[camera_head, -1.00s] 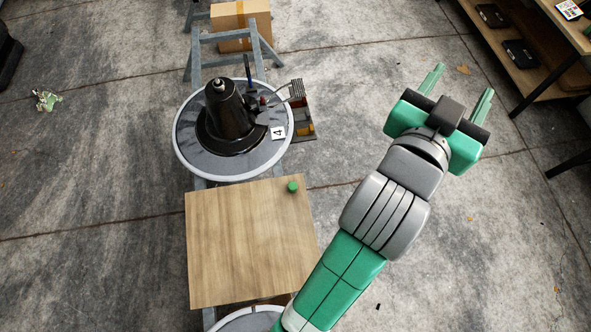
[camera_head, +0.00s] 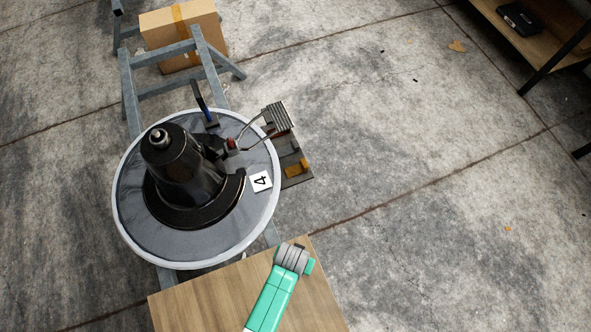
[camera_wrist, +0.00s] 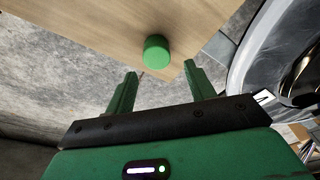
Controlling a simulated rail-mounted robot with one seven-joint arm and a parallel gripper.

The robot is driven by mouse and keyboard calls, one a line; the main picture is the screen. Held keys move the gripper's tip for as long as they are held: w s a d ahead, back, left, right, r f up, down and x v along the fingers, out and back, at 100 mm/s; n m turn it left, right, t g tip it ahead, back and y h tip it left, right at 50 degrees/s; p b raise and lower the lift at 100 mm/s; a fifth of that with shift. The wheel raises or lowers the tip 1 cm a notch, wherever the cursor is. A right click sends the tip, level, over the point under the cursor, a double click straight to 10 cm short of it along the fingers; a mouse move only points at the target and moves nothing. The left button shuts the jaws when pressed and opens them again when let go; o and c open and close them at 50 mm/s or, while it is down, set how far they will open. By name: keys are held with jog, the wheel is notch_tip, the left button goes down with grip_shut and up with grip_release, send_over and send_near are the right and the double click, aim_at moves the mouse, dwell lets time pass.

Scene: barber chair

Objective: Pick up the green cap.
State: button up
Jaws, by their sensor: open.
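The green cap (camera_wrist: 156,52) is a small round cylinder standing on the wooden board, near the board's corner in the wrist view. My gripper (camera_wrist: 160,70) is open and empty. Its two green fingers point towards the board, with the cap just beyond the fingertips and roughly in line with the gap between them. The cap is not between the fingers. In the head view my arm covers the board's upper right part, hiding the cap and most of the gripper. The wooden board (camera_head: 215,295) also shows in the wrist view (camera_wrist: 90,22).
A round grey-topped platform (camera_head: 128,215) with a black cone-shaped base (camera_head: 178,170) stands just behind the board. A cardboard box (camera_head: 165,45) and metal stand (camera_head: 128,85) are farther back. A shelf (camera_head: 540,45) is at upper right.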

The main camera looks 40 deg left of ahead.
jog(key=shift+d+f+b, duration=0.15)
jog(key=shift+f+b, duration=0.2)
jog(key=shift+f, duration=0.2)
jog(key=shift+d+f+b, duration=0.15)
jog(key=shift+f+b, duration=0.2)
jog(key=shift+f, duration=0.15)
jog(key=shift+w+a+f, duration=0.1)
jog(key=shift+w+f, duration=0.05)
jog(key=shift+f, duration=0.1)
jog(key=f+b, duration=0.2)
jog(key=f, duration=0.1)
jog(key=w+f+b, duration=0.1)
jog(key=f+b, duration=0.1)
jog(key=shift+r, duration=0.1)
jog(key=shift+a, duration=0.1)
jog(key=c, duration=1)
